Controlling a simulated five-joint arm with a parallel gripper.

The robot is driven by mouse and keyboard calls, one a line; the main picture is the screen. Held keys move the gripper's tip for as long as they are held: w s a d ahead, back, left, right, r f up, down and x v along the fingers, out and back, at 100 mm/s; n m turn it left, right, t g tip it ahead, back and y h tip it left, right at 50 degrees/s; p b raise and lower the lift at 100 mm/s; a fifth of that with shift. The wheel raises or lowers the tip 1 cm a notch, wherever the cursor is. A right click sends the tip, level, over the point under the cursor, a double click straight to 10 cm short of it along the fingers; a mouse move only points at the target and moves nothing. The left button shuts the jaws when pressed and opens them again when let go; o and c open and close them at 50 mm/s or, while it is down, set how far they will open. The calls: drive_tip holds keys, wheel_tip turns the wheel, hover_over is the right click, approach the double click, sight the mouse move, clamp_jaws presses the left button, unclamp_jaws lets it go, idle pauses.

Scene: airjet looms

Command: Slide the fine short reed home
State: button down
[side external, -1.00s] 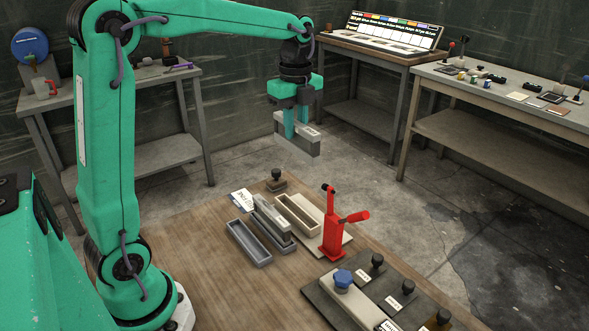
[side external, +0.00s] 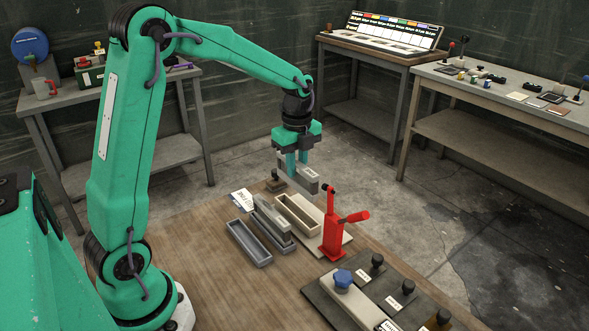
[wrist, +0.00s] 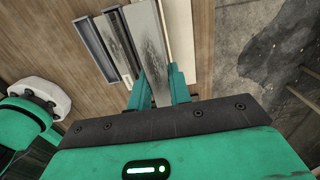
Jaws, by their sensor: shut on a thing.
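My gripper (side external: 297,165) is shut on a grey, bar-shaped reed (side external: 296,180) with a small white label near one end. The reed also shows between the fingers in the wrist view (wrist: 147,45). It hangs above the far end of a cream open-topped channel (side external: 300,217), apart from it as far as I can tell. A red toggle clamp (side external: 333,235) with its handle out to the right stands beside the channel. In the wrist view the reed hides part of the channel (wrist: 180,40).
Left of the channel are a grey tray holding another reed (side external: 270,220) and an empty grey tray (side external: 248,243). A white card (side external: 242,199) lies behind them. A dark plate with a blue knob (side external: 343,279) and several black knobs sits at the front right.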

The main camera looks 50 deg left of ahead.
sight(297, 185)
drive_tip(key=shift+f, duration=0.3)
drive_tip(key=shift+f, duration=0.15)
drive_tip(key=shift+f, duration=2.65)
drive_tip(key=shift+f, duration=1.8)
idle(0.4)
drive_tip(key=c, duration=1.2)
unclamp_jaws()
drive_tip(key=shift+r, duration=3.9)
